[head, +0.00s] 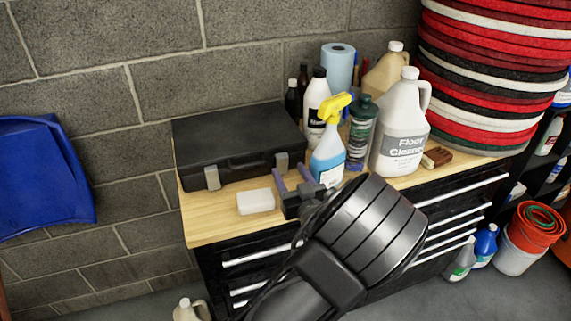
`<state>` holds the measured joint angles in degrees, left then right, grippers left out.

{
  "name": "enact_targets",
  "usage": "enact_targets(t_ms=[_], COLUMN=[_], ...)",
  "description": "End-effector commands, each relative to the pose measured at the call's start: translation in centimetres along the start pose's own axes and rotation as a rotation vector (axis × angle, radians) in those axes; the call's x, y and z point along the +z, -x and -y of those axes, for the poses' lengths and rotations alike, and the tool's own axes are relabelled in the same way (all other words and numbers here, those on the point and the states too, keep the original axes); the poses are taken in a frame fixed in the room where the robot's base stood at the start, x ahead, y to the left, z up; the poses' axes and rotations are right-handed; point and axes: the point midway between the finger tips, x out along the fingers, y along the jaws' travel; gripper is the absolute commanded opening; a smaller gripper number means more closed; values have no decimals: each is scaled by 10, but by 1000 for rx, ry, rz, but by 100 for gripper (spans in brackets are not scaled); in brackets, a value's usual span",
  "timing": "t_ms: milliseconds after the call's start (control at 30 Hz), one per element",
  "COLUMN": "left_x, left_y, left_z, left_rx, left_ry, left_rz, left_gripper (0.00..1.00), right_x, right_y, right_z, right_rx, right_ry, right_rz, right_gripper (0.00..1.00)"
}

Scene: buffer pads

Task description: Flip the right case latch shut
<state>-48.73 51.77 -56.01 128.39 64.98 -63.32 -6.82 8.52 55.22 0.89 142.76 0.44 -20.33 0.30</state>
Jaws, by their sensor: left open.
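A closed-looking black case (235,138) lies on the wooden top, its front facing me. A grey left latch (212,178) and a grey right latch (282,161) show on its front; I cannot tell for sure how either latch is set. A handle lies between them. My left gripper (289,172) is open, its two purple-grey fingers apart and pointing at the case just below and in front of the right latch. Nothing shows between the fingers. I cannot tell whether a finger touches the case. My right gripper is not in view.
A white block (255,201) lies just left of my gripper. A yellow-topped spray bottle (328,150) stands close on its right, with a green bottle (361,130) and a floor cleaner jug (400,125) beyond. Stacked red, black and white pads (490,75) stand at right. The front left wooden top is clear.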

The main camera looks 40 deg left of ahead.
Motion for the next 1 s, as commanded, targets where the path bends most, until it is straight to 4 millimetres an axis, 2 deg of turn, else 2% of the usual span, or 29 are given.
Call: enact_targets(t_ms=[100,233,567,1000], left_x=[-2,-1,0,0], left_y=[-19,-32,-37,-36], left_z=[1,1,0,0], left_rx=[-3,-2,1,0], left_ry=[-2,-1,-1,-1], left_rz=[-1,-1,0,0], left_gripper=[53,53,53,18], right_x=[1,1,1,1], right_y=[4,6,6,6], right_z=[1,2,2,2], right_rx=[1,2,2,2], right_ry=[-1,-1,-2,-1], right_rz=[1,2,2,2], right_gripper=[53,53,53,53])
